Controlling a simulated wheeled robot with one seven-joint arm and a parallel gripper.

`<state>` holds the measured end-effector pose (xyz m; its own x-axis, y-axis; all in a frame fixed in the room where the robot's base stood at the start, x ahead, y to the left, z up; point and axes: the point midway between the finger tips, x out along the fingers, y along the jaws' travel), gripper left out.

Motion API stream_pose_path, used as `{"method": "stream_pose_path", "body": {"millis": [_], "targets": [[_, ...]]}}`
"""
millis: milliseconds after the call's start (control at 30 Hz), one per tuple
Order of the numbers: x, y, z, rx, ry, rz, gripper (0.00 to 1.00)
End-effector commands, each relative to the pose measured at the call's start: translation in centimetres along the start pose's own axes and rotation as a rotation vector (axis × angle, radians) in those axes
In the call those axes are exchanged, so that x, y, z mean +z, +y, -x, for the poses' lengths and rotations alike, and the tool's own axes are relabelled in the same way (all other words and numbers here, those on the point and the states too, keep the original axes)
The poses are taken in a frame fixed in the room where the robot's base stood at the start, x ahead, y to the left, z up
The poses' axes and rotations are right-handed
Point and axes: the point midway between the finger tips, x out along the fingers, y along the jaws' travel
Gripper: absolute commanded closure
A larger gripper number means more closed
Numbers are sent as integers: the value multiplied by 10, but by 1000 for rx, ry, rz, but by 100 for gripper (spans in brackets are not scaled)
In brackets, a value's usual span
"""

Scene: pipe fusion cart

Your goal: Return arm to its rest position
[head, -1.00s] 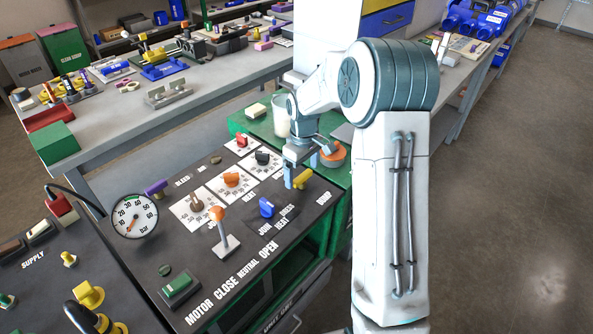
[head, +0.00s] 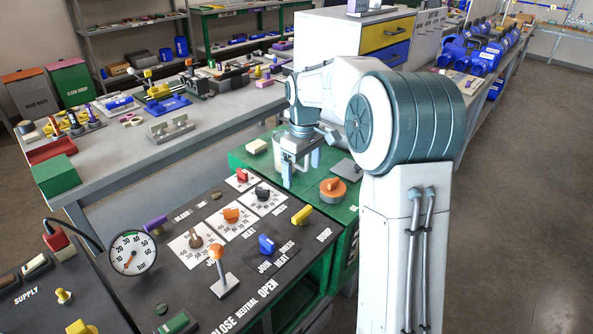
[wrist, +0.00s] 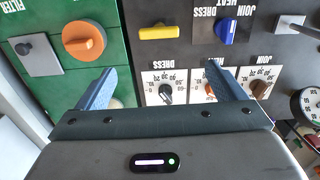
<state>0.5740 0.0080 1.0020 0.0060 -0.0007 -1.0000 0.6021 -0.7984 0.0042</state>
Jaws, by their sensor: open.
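My gripper (head: 300,172) hangs from my folded arm above the green cabinet top, behind the control panel, in the head view. In the wrist view its two blue fingers (wrist: 158,88) are spread apart with nothing between them. The black control panel (head: 185,275) lies below and in front, and the fingers are apart from its knobs. The yellow knob (head: 302,214), blue knob (head: 266,244) and orange-topped lever (head: 222,272) stand on the panel.
On the green cabinet top (head: 252,164) are an orange knob (head: 333,188) and a cream block (head: 257,146). A grey workbench (head: 120,172) with tools stands at the back left. A pressure gauge (head: 133,253) rises at the panel's left. Open floor (head: 520,230) lies to the right.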

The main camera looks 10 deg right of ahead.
Motion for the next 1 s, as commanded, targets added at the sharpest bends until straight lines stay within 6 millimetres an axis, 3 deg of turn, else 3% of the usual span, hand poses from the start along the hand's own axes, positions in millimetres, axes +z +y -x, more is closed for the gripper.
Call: {"method": "stream_pose_path", "body": {"millis": [167,333,667,1000], "targets": [[0,0,0,0,0,0,10],[24,-22,19,34,13,-65,10],[110,-85,46,99,85,-314,10],[197,-145,35,97,194,-569,10]]}}
